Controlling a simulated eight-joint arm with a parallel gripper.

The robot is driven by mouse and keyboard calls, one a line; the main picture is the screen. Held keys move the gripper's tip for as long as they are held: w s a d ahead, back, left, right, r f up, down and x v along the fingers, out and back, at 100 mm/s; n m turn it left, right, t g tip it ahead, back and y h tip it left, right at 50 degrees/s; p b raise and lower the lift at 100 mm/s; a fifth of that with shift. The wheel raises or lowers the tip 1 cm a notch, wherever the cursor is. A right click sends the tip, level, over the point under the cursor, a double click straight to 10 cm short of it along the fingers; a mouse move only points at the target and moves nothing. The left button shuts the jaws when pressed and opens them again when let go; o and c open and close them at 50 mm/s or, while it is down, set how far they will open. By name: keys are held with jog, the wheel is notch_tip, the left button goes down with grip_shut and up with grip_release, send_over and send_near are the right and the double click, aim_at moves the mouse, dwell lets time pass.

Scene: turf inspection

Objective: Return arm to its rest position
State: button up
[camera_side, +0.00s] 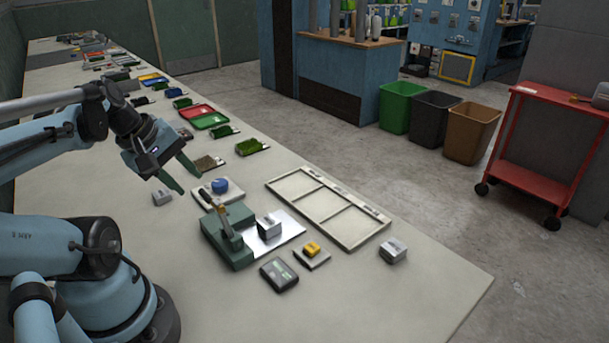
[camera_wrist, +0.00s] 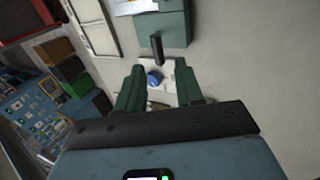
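My gripper (camera_side: 178,174) is in the air above the long pale table (camera_side: 420,300), at the left of the side view. Its two green fingers are spread apart with nothing between them that I can see. In the wrist view my gripper (camera_wrist: 160,90) also shows open. Beyond the fingertips there is a white plate (camera_wrist: 165,95) with a blue round piece (camera_wrist: 154,78) on it. In the side view this blue piece (camera_side: 220,185) sits to the right of the fingers, apart from them.
A green device with a lever (camera_side: 228,240) stands close by on the table, a metal block (camera_side: 269,228) beside it. A three-part frame tray (camera_side: 372,233) lies to the right. Small turf trays (camera_side: 251,147) line the far table. The front right corner is clear.

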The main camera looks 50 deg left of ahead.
jog(key=shift+s+r, duration=0.1)
dwell(0.3)
jog(key=w+d+m+t, duration=0.1)
jog(key=w+d+m, duration=0.9)
jog(key=d+m, duration=0.4)
jog(key=m, duration=0.4)
jog(key=shift+w+d+r+t, duration=0.15)
jog(key=shift+w+d+t, duration=0.15)
jog(key=shift+d+t, duration=0.1)
